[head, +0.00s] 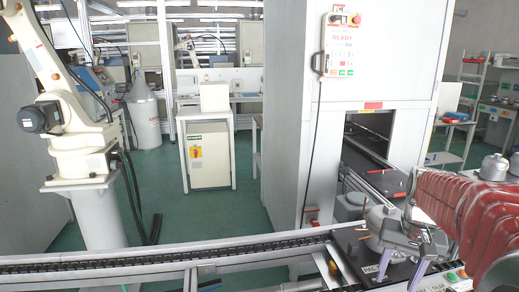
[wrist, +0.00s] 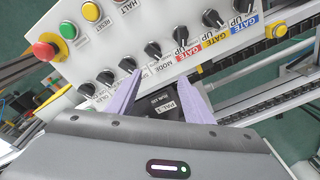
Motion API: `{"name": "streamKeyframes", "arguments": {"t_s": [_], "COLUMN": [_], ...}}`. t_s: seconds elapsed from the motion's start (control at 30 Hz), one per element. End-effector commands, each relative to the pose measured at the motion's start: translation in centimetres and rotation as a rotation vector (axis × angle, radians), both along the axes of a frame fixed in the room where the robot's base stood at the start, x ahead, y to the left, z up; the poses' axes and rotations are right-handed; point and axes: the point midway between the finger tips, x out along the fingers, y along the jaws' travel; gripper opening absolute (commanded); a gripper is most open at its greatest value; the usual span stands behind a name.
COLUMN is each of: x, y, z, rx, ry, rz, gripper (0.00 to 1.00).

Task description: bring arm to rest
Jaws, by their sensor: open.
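My gripper (head: 400,268) is at the lower right of the head view, with its two purple fingers spread apart. It also shows in the wrist view (wrist: 163,92), where nothing is held between the fingers. A dark plate with a white "PAL" label (head: 373,269) lies below the gripper on the line. Its label also shows between the fingers in the wrist view (wrist: 164,106). My red ribbed arm cover hides part of the right side of the head view.
A control panel (wrist: 135,38) with black knobs and a red emergency button (wrist: 45,50) lies close beyond the fingers. A conveyor rail (head: 160,264) crosses the front. A grey cabinet (head: 292,120) has a dark opening. A white robot arm (head: 75,120) stands left.

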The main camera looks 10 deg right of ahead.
Motion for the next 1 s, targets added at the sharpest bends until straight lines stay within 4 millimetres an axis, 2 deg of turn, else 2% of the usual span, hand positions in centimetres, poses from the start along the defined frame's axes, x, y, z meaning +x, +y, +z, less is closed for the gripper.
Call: {"name": "streamKeyframes", "arguments": {"t_s": [0.1,0.4,0.8,1.0], "x": [-1.1,-4.3,-9.4,-11.8], "y": [2.8,9.0,16.0,19.0], "z": [0.2,0.0,-0.8,-0.5], "rx": [-0.027,-0.08,-0.126,-0.136], "ry": [-0.035,-0.119,-0.23,-0.29], "rz": [0.058,0.198,0.373,0.46], "gripper": [0.47,0.47,0.47,0.47]}}
